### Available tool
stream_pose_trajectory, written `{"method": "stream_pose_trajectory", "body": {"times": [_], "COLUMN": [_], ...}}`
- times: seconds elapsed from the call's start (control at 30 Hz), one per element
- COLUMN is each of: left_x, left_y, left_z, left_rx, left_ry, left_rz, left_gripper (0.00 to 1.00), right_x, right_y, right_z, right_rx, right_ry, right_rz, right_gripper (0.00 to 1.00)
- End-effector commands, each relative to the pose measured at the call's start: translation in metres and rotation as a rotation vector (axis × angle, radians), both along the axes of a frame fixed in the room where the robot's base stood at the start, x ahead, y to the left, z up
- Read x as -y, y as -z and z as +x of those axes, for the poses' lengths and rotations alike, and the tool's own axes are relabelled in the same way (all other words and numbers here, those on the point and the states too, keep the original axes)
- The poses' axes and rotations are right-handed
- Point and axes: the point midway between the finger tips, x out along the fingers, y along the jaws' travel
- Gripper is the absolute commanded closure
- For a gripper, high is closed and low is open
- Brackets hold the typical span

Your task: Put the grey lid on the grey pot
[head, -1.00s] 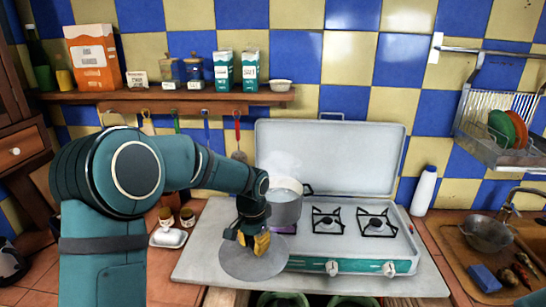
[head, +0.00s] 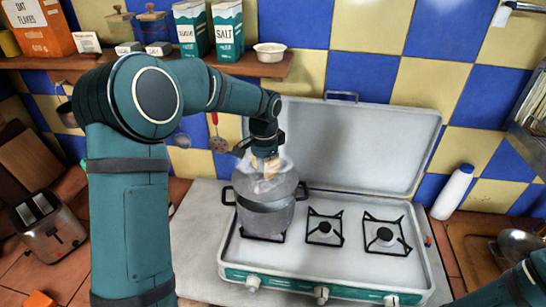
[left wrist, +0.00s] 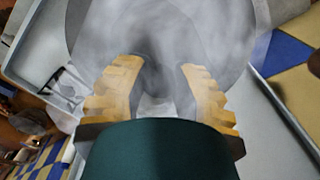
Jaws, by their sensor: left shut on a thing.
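The grey pot (head: 264,221) stands on the left burner of the stove, with two dark side handles and steam around its top. My right gripper is out of view.
The white camping stove (head: 330,270) has two free burners on the right and a raised cover (head: 370,140) behind. A white bottle (head: 453,192) stands right of it. A toaster (head: 48,228) is at left. A shelf (head: 230,65) holding boxes is above.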

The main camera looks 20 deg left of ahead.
Motion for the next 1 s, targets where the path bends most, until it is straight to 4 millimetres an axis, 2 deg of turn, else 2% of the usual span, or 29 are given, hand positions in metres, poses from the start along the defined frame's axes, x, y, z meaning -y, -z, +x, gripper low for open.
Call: {"method": "stream_pose_trajectory", "body": {"times": [0.27,0.63,1.0], "left_x": [0.0,0.0,0.0], "left_y": [0.008,0.029,0.03], "left_z": [0.0,0.0,0.0], "left_rx": [0.0,0.001,0.001], "left_ry": [0.0,0.0,0.0], "left_rz": [0.0,-0.001,-0.001], "left_gripper": [1.0,1.0,1.0], "right_x": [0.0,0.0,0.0], "right_y": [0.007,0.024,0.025], "right_z": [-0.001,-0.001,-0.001], "right_rx": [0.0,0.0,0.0], "right_ry": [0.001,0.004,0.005], "right_rz": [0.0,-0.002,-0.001], "right_gripper": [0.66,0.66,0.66]}}
